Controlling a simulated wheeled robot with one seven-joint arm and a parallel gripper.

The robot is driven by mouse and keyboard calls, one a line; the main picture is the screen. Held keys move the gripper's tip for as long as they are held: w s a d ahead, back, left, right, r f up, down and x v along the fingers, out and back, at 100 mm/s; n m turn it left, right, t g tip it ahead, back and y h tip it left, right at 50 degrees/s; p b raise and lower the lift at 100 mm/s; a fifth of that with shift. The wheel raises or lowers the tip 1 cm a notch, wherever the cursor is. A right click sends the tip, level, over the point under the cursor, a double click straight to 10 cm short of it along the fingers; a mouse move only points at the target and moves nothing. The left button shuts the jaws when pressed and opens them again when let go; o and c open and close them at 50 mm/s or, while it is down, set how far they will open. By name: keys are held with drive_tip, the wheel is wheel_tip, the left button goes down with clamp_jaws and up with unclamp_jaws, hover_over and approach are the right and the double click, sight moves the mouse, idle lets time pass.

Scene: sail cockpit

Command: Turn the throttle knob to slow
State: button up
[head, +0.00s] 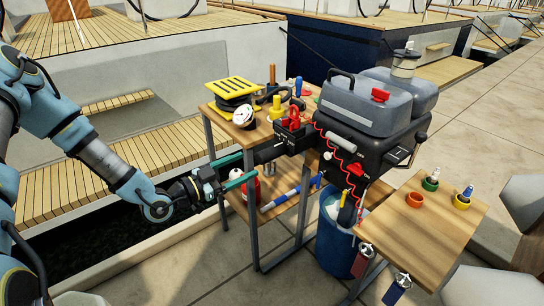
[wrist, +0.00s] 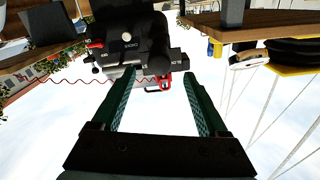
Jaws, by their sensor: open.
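A black outboard-style motor (head: 350,125) stands at the right of centre, with a dark handle (head: 266,154) reaching left from it. The handle's rounded dark end (wrist: 158,58) shows in the wrist view, ahead of my fingers; it may be the throttle knob. A red knob (head: 355,168) and a small white knob (wrist: 126,37) sit on the motor's front. My gripper (head: 249,165) is open, its teal fingers pointing at the handle's end. In the wrist view the gripper (wrist: 160,75) has nothing between its fingertips.
A red clip (head: 293,122) with a red coiled cord hangs by the handle. A wooden stand (head: 240,130) behind holds a yellow-slatted black item (head: 232,92) and tools. A small table (head: 440,215) with coloured cups and a blue bin (head: 335,245) stand at right.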

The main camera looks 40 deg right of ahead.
sight(272, 153)
drive_tip(key=d+p, duration=0.1)
drive_tip(key=d, duration=0.2)
drive_tip(key=d+p, duration=0.1)
drive_tip(key=d, duration=0.3)
drive_tip(key=d+p, duration=0.1)
drive_tip(key=d, duration=0.2)
drive_tip(key=shift+s+d, duration=0.3)
drive_tip(key=shift+s, duration=0.05)
drive_tip(key=shift+c, duration=0.4)
clamp_jaws()
